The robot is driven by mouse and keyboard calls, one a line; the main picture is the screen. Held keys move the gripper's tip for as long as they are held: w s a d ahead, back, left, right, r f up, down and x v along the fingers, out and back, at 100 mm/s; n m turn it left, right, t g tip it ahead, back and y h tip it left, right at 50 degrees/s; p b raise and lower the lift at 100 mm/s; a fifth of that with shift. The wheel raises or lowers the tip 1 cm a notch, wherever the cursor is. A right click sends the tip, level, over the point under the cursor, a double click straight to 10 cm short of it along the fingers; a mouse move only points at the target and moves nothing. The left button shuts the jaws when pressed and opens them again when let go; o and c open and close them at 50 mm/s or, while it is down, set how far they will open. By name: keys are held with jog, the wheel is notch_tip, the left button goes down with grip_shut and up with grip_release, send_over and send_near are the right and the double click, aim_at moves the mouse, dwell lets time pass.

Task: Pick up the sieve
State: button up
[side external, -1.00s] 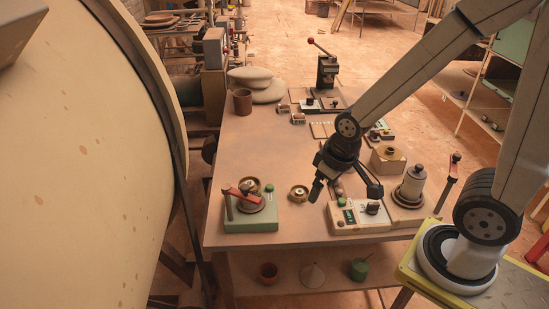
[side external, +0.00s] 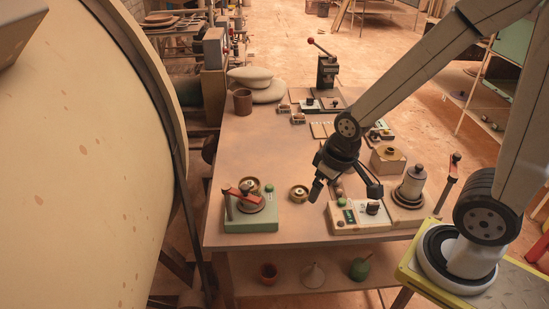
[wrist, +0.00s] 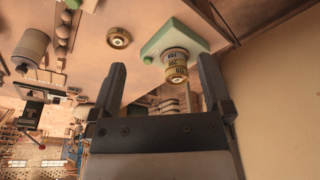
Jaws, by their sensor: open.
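A small round brass piece with a dark centre, which I take to be the sieve (side external: 298,193), lies on the table just right of the green device. In the wrist view this brass piece (wrist: 119,38) is near the top, above the left finger. A stack of similar labelled brass rings (wrist: 176,66) stands on the green base (wrist: 176,38), also seen as the green device (side external: 250,221) with a red lever. My gripper (side external: 345,187) is open and empty above the table, right of the loose brass piece. In the wrist view its fingers (wrist: 162,66) are spread wide.
A pale control box (side external: 358,220) sits below and beside my gripper. A grey-white canister (side external: 413,182) and a wooden box (side external: 387,160) stand to the right. A brown cup (side external: 242,102) is at the back left. The table's left middle is clear.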

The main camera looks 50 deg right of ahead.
jog(key=shift+w, duration=0.1)
dwell(0.3)
jog(key=m+g, duration=0.3)
jog(key=m, duration=1.6)
send_over(299, 192)
notch_tip(299, 192, down, 13)
jog(key=shift+r, duration=0.1)
jog(key=shift+f, duration=1.3)
jog(key=shift+f, duration=0.1)
jog(key=shift+f, duration=2.5)
jog(key=c, duration=1)
